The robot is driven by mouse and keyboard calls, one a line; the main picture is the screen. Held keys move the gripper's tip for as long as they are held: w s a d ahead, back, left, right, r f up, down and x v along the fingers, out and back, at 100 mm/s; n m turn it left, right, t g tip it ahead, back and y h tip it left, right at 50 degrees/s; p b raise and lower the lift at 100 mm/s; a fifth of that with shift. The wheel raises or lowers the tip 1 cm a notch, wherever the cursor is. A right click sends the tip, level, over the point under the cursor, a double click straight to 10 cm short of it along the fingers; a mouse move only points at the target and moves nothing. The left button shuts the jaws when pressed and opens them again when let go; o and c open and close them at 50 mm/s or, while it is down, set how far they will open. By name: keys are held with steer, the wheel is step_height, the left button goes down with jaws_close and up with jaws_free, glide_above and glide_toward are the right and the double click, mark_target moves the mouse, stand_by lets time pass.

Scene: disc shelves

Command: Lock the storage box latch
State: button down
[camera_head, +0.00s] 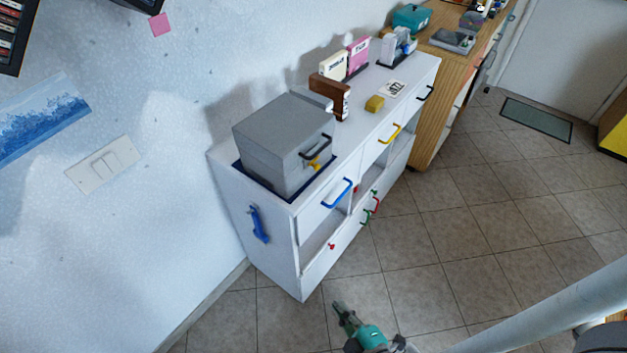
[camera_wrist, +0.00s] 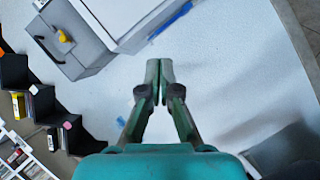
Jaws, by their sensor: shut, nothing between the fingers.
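A grey storage box (camera_head: 268,140) sits on the near end of a white cabinet in the head view. On its front are a dark handle (camera_head: 316,147) and a yellow latch (camera_head: 315,164) below it. In the wrist view the grey box (camera_wrist: 80,62) is at the upper left, with its yellow latch (camera_wrist: 63,36) showing. My gripper (camera_head: 339,306) is low in the head view, in front of and below the cabinet, well apart from the box. In the wrist view my gripper (camera_wrist: 159,66) has its fingertips together, with nothing between them.
The white cabinet (camera_head: 277,250) has several coloured handles that stick out, including a blue one (camera_head: 338,193). The tiled floor (camera_head: 450,240) in front is clear.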

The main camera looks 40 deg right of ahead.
steer(key=w+d+r+n+t+h, duration=0.1)
steer(key=w+r+n+t+h, duration=0.1)
steer(key=w+r, duration=0.3)
steer(key=w+d+r+n+t+h, duration=0.1)
steer(key=w+r+h, duration=0.4)
steer(key=w, duration=0.6)
steer(key=shift+w+n+t+h, duration=0.15)
steer(key=shift+n+t+h, duration=0.15)
steer(key=shift+n+t, duration=0.2)
steer(key=shift+d+r, duration=0.1)
steer(key=shift+d, duration=0.05)
steer(key=x, duration=0.4)
steer(key=d+x, duration=0.1)
steer(key=x, duration=0.6)
steer(key=shift+d+r, duration=0.2)
steer(key=shift+d, duration=0.2)
steer(key=shift+d+r, duration=0.2)
steer(key=shift+d, duration=0.55)
